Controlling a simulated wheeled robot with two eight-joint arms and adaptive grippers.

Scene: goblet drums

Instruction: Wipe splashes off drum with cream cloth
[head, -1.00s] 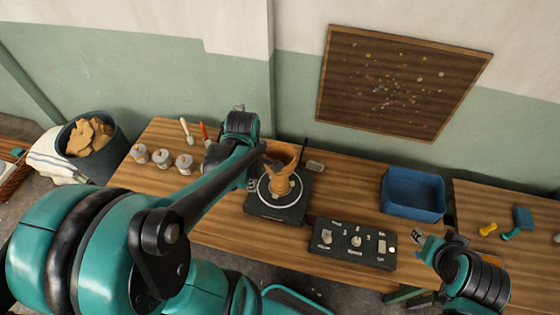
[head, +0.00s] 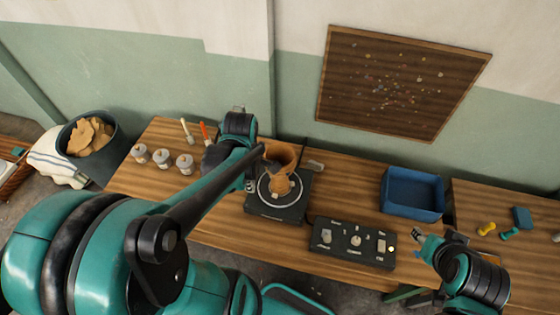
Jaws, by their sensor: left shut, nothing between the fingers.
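The orange-brown goblet drum (head: 281,184) stands on a black turntable (head: 293,212) with a pale ring, on the wooden bench. My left arm reaches across from the left, and my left gripper (head: 270,163) is at the left side of the drum's upper part. It is shut and empty, largely hidden by my own arm; I cannot tell whether it touches the drum. My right gripper (head: 432,241) is off the bench's front right, away from the drum; its fingers are too small to judge. I cannot make out splashes or a plain cream cloth.
A control box (head: 352,243) with knobs stands in front right of the turntable. A blue bin (head: 412,194) is at the bench's right. Several small jars (head: 161,158) stand at the left. A white striped cloth (head: 55,161) hangs by a dark tub (head: 112,150) holding tan pieces.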

